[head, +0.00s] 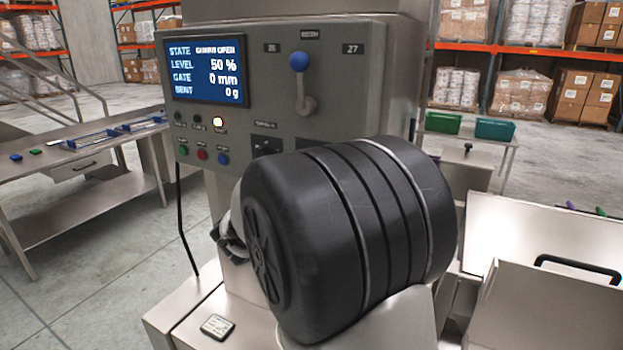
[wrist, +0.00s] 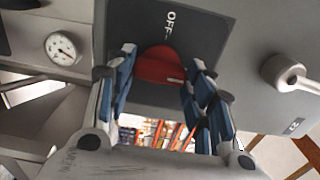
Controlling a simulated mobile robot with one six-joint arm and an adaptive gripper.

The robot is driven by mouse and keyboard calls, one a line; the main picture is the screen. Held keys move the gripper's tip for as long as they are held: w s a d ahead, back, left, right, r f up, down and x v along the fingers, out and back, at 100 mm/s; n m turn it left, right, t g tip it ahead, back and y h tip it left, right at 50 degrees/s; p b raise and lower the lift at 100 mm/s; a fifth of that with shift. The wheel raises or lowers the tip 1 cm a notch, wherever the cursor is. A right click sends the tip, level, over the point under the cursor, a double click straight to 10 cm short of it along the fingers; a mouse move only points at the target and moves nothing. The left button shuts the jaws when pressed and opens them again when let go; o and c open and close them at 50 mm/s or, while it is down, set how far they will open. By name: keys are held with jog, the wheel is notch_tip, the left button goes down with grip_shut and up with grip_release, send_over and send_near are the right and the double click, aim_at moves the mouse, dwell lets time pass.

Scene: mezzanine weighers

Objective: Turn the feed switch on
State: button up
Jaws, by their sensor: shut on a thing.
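The wrist view shows a red rotary knob (wrist: 160,66) on a dark plate (wrist: 200,27) marked OFF, which looks like the feed switch. Its white pointer line is at the right side of the knob in this view. My gripper (wrist: 158,72) has its blue-padded fingers on both sides of the knob and is shut on it. In the head view my dark arm link hides the gripper and knob; only the top of a dark plate (head: 266,146) shows above it.
The grey control panel (head: 330,80) carries a screen (head: 206,72) reading level 50 %, gate 0 mm, a lit yellow lamp (head: 218,122), small buttons and a blue-knobbed lever (head: 299,62). A round dial (wrist: 63,48) is in the wrist view. A side table (head: 80,150) stands left.

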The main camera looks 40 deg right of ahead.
jog(key=o, duration=1.1)
jog(key=shift+c, duration=0.2)
jog(key=v, duration=1.2)
